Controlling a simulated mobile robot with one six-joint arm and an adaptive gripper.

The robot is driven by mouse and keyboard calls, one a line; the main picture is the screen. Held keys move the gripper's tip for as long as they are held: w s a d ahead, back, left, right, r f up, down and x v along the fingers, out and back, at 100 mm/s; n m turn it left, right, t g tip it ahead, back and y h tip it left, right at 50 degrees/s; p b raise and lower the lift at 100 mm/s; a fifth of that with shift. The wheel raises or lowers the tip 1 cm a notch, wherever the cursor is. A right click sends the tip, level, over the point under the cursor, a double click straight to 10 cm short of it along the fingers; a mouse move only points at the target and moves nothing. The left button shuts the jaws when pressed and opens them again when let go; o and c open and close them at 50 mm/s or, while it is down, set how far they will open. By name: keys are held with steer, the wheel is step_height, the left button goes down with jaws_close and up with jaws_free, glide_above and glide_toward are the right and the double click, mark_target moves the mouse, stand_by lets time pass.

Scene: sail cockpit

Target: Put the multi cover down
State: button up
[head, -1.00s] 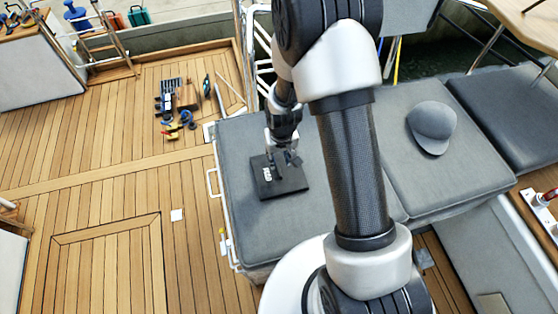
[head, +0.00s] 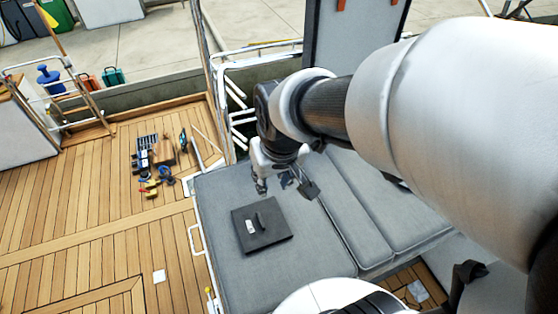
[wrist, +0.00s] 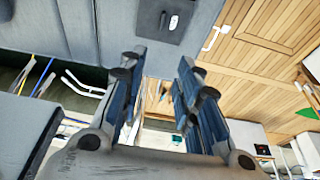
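The multi cover, a dark square plate (head: 277,216) with a raised handle and a small white label, lies flat on the grey cushion (head: 315,262). It also shows at the top of the wrist view (wrist: 146,22), partly cut off by the frame edge. My gripper (head: 283,184) is above and behind the cover in the head view, apart from it. In the wrist view my gripper's two blue-grey fingers (wrist: 161,70) are spread with nothing between them.
More grey cushions (head: 362,205) lie to the right. A white rail (head: 235,100) stands behind the cushion. Cushion space around the cover is clear.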

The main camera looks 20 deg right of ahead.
steer(key=s+r+t, duration=0.1)
steer(key=s+r, duration=0.5)
steer(key=s, duration=0.6)
steer(key=shift+r, duration=0.1)
